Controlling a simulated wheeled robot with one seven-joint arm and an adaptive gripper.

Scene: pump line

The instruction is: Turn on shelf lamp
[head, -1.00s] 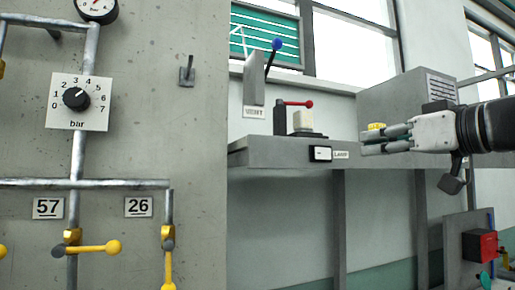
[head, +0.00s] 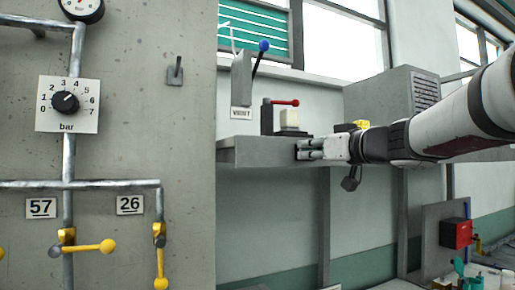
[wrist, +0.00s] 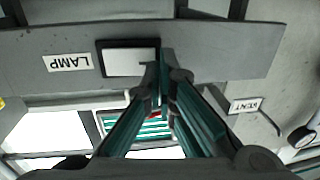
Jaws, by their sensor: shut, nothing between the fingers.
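The lamp switch (wrist: 128,58) is a pale rocker in a black frame on the front edge of the grey shelf (head: 260,155). In the wrist view the LAMP label (wrist: 68,62) is beside it, upside down. My gripper (head: 299,150) is shut and empty, with its fingers reaching the shelf front and hiding the switch and label in the head view. In the wrist view my fingertips (wrist: 163,66) overlap one end of the rocker. I cannot tell whether they touch it, or which way it is tipped.
On the shelf are a red-handled lever (head: 283,102), a white block (head: 290,119) and a yellow object (head: 361,124). A blue-knobbed lever (head: 263,47) stands above the VENT label (head: 241,113). A grey box (head: 390,100) is behind my arm. The concrete panel (head: 120,120) is left.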

